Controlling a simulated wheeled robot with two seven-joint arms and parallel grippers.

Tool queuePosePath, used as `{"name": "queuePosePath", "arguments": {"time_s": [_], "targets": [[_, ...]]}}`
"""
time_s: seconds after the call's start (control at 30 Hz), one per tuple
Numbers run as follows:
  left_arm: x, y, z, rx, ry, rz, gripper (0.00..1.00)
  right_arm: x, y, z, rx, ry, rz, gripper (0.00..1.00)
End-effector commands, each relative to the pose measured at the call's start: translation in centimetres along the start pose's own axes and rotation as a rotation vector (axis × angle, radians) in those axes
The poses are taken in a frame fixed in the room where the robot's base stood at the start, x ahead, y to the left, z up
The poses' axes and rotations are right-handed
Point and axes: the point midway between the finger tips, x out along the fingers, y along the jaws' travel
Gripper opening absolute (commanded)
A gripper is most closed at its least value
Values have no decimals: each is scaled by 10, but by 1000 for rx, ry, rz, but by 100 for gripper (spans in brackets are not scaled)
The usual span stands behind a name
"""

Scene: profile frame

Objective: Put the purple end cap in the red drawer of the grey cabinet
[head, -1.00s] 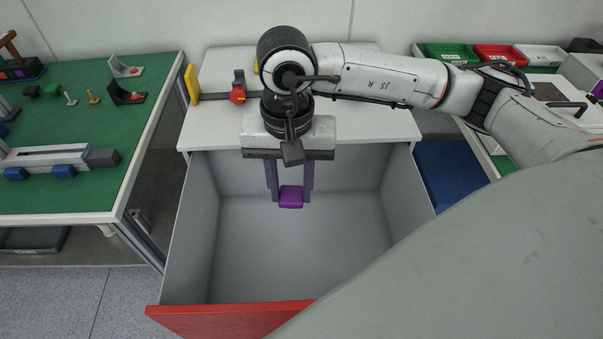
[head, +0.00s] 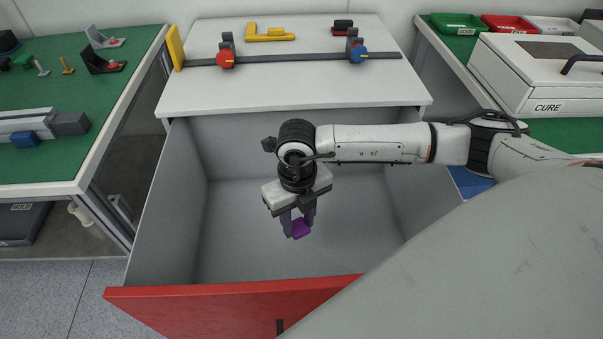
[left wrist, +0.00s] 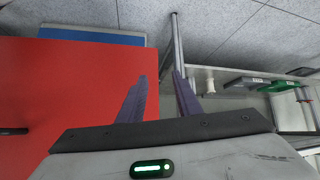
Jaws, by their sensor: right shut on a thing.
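The red drawer (head: 220,304) of the grey cabinet (head: 290,88) is pulled open, and its grey inside looks empty apart from my arm. My right gripper (head: 297,226) is shut on the purple end cap (head: 301,229), over the middle of the open drawer and inside its outline. The cap's height above the drawer floor is hard to tell. My left gripper (left wrist: 160,85) shows only in the left wrist view, with its fingers apart and nothing between them. The red drawer front (left wrist: 65,90) fills the left of that view.
The cabinet top carries a rail with a red and a blue knobbed clamp (head: 357,53) and a yellow piece (head: 270,35). A green-topped bench (head: 60,160) with small parts stands at left. A white CURE box (head: 530,85) and bins stand at right.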

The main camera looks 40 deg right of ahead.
Motion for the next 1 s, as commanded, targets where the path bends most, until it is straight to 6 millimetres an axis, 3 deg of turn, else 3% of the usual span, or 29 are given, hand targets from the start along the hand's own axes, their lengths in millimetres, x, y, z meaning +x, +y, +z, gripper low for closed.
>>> {"name": "queuePosePath", "arguments": {"time_s": [0.03,0.1,0.3,0.6,0.87,1.0], "targets": [[7,0,5,1,4,2,31,19,-4,-1,100,4,-2,12],[10,0,7,2,6,3,31,32,-7,-2,223,2,-1,12],[13,0,14,3,-2,5,31,52,-12,-2,428,0,-1,12],[18,1,17,-1,8,9,31,103,-12,-3,460,2,-1,12],[19,1,18,-8,12,10,31,125,-13,-3,458,2,-2,12],[22,1,22,-14,15,12,31,146,-12,-3,458,2,-1,12]]}}
